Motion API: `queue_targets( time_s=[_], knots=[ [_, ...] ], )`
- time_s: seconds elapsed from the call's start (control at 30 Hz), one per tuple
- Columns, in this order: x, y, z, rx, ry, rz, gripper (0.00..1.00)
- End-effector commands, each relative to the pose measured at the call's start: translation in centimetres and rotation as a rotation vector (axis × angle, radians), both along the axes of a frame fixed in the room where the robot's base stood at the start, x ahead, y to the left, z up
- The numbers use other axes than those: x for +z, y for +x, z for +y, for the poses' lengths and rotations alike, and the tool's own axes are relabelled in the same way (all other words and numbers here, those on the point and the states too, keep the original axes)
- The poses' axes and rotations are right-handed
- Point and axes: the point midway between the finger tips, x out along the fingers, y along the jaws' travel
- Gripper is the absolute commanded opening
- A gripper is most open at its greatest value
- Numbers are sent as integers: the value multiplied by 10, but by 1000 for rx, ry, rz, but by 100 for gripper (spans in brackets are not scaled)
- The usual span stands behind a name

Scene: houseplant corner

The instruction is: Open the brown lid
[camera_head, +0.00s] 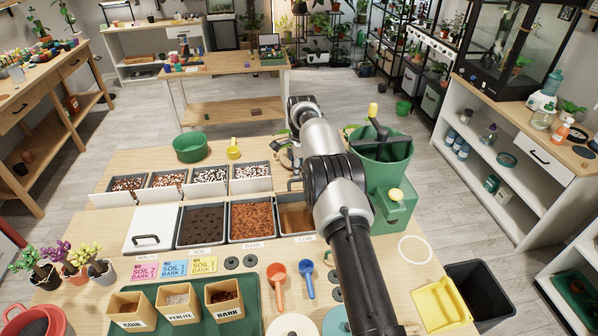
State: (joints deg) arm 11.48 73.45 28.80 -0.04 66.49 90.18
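My gripper (291,168) hangs just left of my arm, above the far side of the brown lid. It is small, dark and partly hidden by my arm. I cannot tell whether its fingers are open or touch the handle.
A white lid (152,229) with a black handle covers the left front bin. Open bins of dark soil (201,224) and orange bark (251,219) lie between. A green hopper machine (388,185) stands close right of my arm. Scoops (277,282) lie in front.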

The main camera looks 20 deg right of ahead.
Motion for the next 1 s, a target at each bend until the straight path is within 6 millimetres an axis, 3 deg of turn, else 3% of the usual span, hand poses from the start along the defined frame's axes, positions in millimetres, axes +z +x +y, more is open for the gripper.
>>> queue_targets(
  time_s=[0.1,0.4,1.0],
  knots=[
    [33,-6,1,0,-1,-4,31],
    [78,-16,3,0,0,-1,31],
    [86,-18,4,0,0,0,31]
  ],
)
